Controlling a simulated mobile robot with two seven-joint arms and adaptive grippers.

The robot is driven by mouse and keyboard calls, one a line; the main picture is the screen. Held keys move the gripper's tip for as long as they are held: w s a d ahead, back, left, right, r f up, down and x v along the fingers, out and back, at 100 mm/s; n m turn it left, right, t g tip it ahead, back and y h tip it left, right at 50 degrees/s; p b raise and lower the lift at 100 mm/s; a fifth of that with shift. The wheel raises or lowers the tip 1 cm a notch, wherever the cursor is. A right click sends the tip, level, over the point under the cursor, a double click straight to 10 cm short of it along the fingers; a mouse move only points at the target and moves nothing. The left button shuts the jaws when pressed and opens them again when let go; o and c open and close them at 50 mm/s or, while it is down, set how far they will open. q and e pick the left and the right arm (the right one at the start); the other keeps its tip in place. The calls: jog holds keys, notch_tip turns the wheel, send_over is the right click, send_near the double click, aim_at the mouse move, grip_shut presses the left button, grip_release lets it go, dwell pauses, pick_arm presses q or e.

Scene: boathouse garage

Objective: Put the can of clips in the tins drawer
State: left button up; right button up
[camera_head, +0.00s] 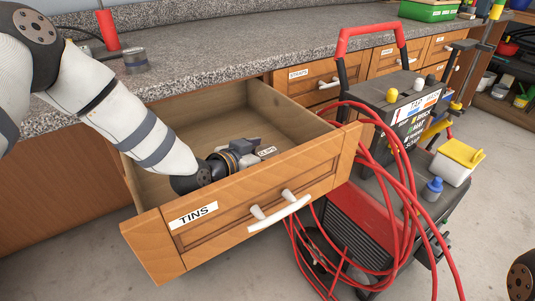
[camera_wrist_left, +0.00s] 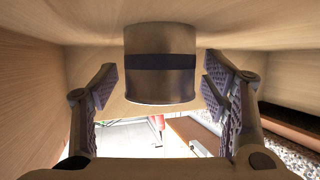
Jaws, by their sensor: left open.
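The tins drawer (camera_head: 190,240) is pulled open under the counter, with a TINS label on its front. My left gripper (camera_head: 247,152) reaches down inside it from the left. In the left wrist view a metal can with a dark band (camera_wrist_left: 160,82) rests on the drawer floor, seen upside down. It stands between my open fingers, with a gap on each side. In the head view a small CLIPS label (camera_head: 267,151) shows beside the fingers; the gripper hides most of the can there. My right gripper is not in view.
A black and red cart (camera_head: 385,215) draped with red hose stands close to the drawer's right side. A green crate (camera_head: 428,11) is at the back.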

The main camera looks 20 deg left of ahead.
pick_arm(q)
notch_tip(320, 180, up, 10)
dwell(0.3)
grip_shut()
dwell(0.4)
dwell(1.0)
